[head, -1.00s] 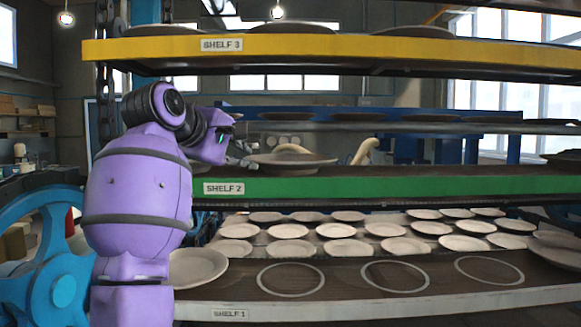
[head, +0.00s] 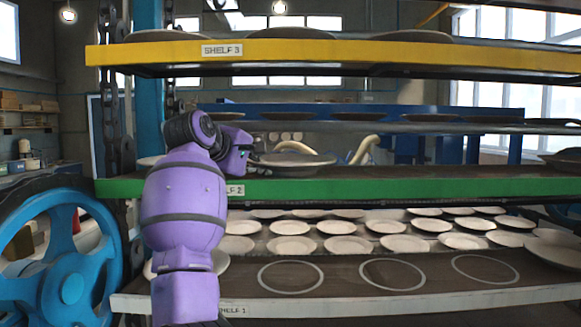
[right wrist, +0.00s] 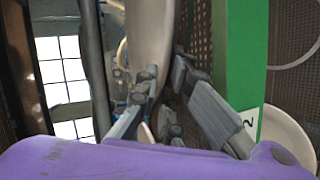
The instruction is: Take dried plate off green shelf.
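A grey-brown plate (head: 295,163) is at the green shelf (head: 400,189), labelled SHELF 2, and looks slightly tilted. My right gripper (head: 253,162) is at its left edge. In the right wrist view, the fingers of my right gripper (right wrist: 165,72) lie on both sides of the plate's rim (right wrist: 152,30) and appear closed on it; the contact is partly hidden. The green shelf edge (right wrist: 240,60) runs just right of the fingers. My left gripper is not in view.
Another plate (head: 565,160) sits at the green shelf's right end. The yellow shelf (head: 350,54) is above, holding plates. The white-edged shelf (head: 400,303) below has empty ring marks, with several pale plates behind. A blue wheel (head: 70,288) stands left.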

